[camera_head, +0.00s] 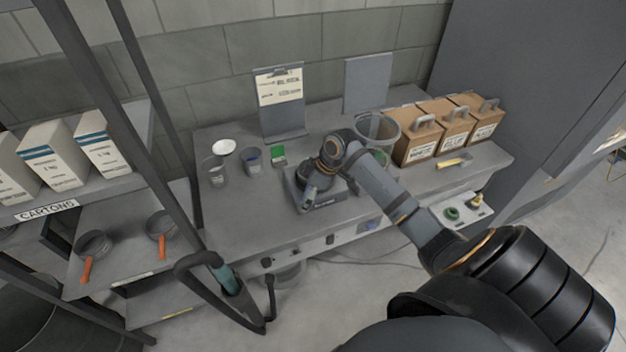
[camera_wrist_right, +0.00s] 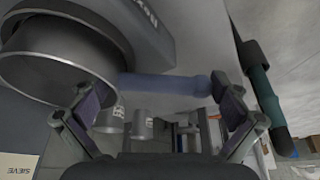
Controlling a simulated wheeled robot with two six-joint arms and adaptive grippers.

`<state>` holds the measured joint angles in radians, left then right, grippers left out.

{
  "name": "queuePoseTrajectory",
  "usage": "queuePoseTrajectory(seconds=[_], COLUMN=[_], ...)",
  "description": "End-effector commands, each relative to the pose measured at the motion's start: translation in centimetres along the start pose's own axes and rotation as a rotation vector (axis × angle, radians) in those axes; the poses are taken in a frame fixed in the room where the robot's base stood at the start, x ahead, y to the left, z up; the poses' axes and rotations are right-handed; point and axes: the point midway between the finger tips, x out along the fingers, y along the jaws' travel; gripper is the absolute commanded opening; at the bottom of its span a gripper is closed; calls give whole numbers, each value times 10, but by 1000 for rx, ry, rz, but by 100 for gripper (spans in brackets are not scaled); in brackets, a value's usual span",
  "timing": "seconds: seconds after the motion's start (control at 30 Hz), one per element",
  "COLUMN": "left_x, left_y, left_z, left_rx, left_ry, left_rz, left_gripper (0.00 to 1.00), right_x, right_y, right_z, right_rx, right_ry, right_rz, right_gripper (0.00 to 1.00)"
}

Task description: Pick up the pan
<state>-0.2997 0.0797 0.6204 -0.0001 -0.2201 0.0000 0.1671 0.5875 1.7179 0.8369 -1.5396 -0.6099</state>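The pan (camera_wrist_right: 55,68) is a grey round vessel with a blue-grey handle (camera_wrist_right: 165,86), at the upper left of the right wrist view. In the head view the pan is largely hidden by my arm, and its handle (camera_head: 311,194) shows over a grey bench device (camera_head: 328,202). My right gripper (camera_head: 316,184) is low over that device. In the right wrist view the fingers of my right gripper (camera_wrist_right: 163,92) are spread, with the handle crossing between them. Whether a finger touches the handle I cannot tell. My left gripper is not in view.
Several cups, one of them (camera_head: 216,172), stand on the bench left of the device. Cardboard boxes (camera_head: 415,140) are at the right. Two orange-handled pans (camera_head: 95,245) (camera_head: 160,225) sit on the left shelf. Black uprights (camera_head: 130,135) and a teal-and-black bar (camera_head: 228,280) are near the front left.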

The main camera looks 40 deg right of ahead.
Motion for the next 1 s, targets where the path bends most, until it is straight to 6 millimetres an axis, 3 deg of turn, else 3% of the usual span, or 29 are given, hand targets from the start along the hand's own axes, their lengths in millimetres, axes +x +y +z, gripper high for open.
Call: queuePoseTrajectory(seconds=[0.03,0.3,0.57,0.73,0.83,1.0], left_x=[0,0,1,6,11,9], left_y=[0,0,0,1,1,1], left_z=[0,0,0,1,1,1], left_rx=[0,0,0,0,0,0], left_ry=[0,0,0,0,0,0], left_rz=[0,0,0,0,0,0], left_gripper=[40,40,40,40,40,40], right_x=[0,0,-1,-14,-31,-82], right_y=[0,0,0,1,0,-31], right_z=[0,0,0,-6,-12,-7], right_rx=[0,0,0,-2,-4,-10], right_ry=[0,0,0,2,1,-10], right_rz=[0,0,1,3,5,10], right_gripper=[90,55,55,55,55,55])
